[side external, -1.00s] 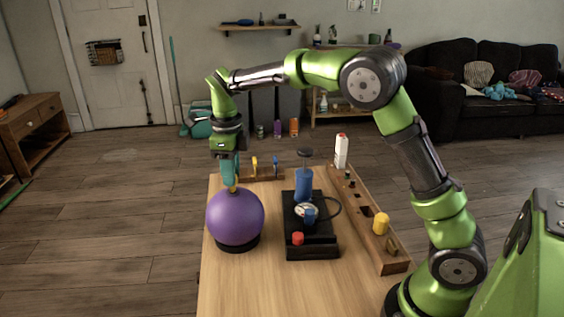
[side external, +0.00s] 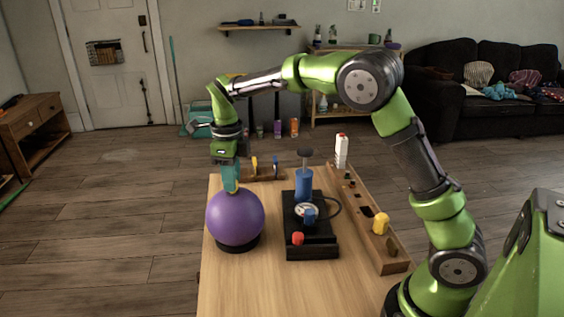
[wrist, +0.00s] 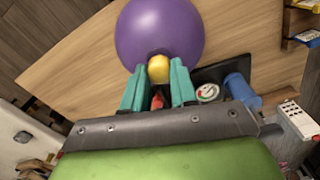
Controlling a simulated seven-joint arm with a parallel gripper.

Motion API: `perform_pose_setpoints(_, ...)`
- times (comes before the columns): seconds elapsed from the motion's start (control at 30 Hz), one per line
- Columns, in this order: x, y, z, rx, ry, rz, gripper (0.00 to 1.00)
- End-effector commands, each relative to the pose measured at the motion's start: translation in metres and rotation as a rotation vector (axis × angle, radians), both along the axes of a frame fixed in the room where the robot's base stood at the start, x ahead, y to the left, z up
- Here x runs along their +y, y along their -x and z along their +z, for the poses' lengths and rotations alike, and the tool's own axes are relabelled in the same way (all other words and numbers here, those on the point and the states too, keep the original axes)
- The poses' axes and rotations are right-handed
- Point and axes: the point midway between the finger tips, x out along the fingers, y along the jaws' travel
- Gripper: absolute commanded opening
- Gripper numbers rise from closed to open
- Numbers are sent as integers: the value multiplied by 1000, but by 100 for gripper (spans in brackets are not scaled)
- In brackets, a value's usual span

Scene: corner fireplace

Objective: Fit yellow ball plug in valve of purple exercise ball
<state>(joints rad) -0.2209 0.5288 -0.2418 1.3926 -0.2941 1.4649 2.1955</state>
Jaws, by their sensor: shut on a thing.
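The purple exercise ball (side external: 235,220) sits on a dark ring base at the left of the table. It also fills the top of the wrist view (wrist: 160,28). My gripper (side external: 231,182) points down at the top of the ball, with its teal fingertips close to the surface. In the wrist view my gripper (wrist: 158,80) is shut on the yellow ball plug (wrist: 158,68), which shows between the fingertips against the ball's edge. The valve is hidden behind the plug and fingers. I cannot tell whether the plug is in the valve.
A black pump (side external: 309,241) with a blue cylinder and red knob stands right of the ball. A long wooden rack (side external: 388,262) with a yellow piece (side external: 381,222) lies along the right edge. A small wooden rack (side external: 268,176) is behind. The table front is clear.

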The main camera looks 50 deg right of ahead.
Motion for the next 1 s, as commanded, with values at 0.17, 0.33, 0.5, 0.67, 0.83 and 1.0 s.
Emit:
perform_pose_setpoints(0.17, 0, 0, -3, 1, 0, 0, 3)
perform_pose_setpoints(0.33, 0, 0, -6, 1, 0, 0, 3)
perform_pose_setpoints(0.5, 0, 0, -8, 1, 0, 0, 3)
perform_pose_setpoints(0.67, 0, 0, -10, 0, 0, 0, 30)
perform_pose_setpoints(0.83, 0, 0, -10, 0, 0, 0, 56)
perform_pose_setpoints(1.0, 0, 0, -10, 0, 0, 0, 57)
